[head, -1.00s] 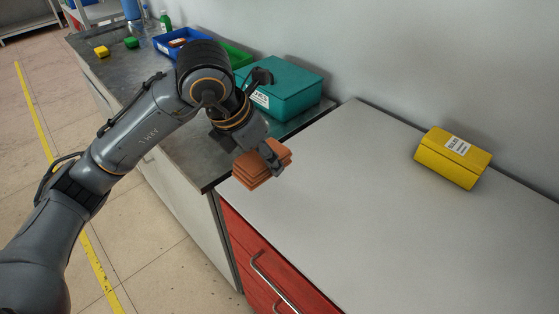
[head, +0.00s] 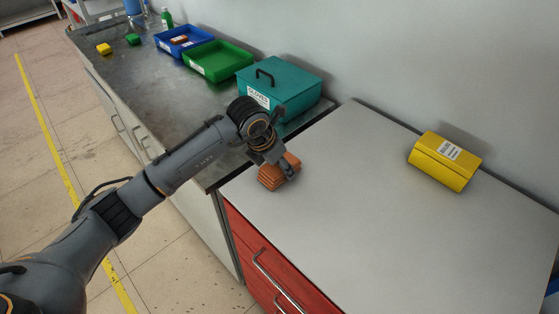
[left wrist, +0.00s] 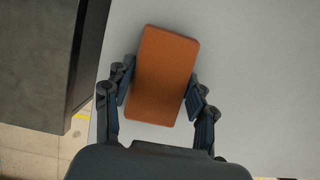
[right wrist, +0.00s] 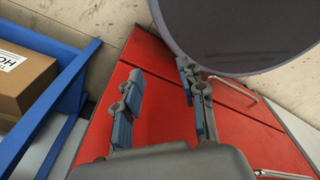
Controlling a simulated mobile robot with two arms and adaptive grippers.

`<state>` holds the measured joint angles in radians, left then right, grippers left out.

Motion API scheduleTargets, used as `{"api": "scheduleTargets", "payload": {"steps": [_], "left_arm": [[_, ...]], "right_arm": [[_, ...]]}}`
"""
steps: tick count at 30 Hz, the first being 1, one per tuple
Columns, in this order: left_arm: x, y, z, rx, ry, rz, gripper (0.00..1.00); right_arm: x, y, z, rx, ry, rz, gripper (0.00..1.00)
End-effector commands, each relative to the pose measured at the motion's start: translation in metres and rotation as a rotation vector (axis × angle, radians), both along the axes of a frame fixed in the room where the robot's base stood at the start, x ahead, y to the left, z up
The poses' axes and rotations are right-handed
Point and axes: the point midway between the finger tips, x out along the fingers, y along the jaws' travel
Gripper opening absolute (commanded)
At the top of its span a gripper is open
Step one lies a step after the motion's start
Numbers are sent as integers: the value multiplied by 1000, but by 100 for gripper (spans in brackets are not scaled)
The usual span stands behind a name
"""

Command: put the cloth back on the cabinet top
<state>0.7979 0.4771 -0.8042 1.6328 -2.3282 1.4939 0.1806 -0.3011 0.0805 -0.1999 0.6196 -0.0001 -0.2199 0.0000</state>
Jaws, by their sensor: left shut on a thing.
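The orange folded cloth (head: 272,177) is a small layered stack over the left end of the grey cabinet top (head: 400,220). My left gripper (head: 289,170) is shut on it. In the left wrist view the cloth (left wrist: 165,72) sits between both fingers (left wrist: 158,90), slightly tilted, with the cabinet top behind it. I cannot tell whether its underside touches the top. My right gripper (right wrist: 158,78) shows only in the right wrist view. Its fingers are apart and empty, in front of the red drawer fronts (right wrist: 165,110).
A yellow box (head: 445,160) lies at the back of the cabinet top; the middle is clear. A darker bench (head: 150,110) adjoins on the left, with a teal lidded box (head: 290,90), a green tray (head: 217,62) and a blue tray (head: 172,38).

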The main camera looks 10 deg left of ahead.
Motion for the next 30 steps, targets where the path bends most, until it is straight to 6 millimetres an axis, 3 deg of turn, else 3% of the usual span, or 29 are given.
{"api": "scheduleTargets", "payload": {"steps": [8, 9, 12, 24, 30], "left_arm": [[0, 0, -3, -1, -1, 0, 26], [0, 0, -2, -1, -1, 0, 62], [0, 0, -2, -1, -1, 0, 78], [0, 1, 3, -2, -2, 0, 78], [-10, 8, 33, -2, -7, 0, 78]], "right_arm": [[1, 0, -5, 0, -1, 0, 40], [1, 0, -3, 0, -1, 0, 40], [1, 0, -3, 0, -1, 0, 40], [1, 0, -2, 0, -2, 0, 40], [2, 0, -11, 0, -2, 0, 40]]}}
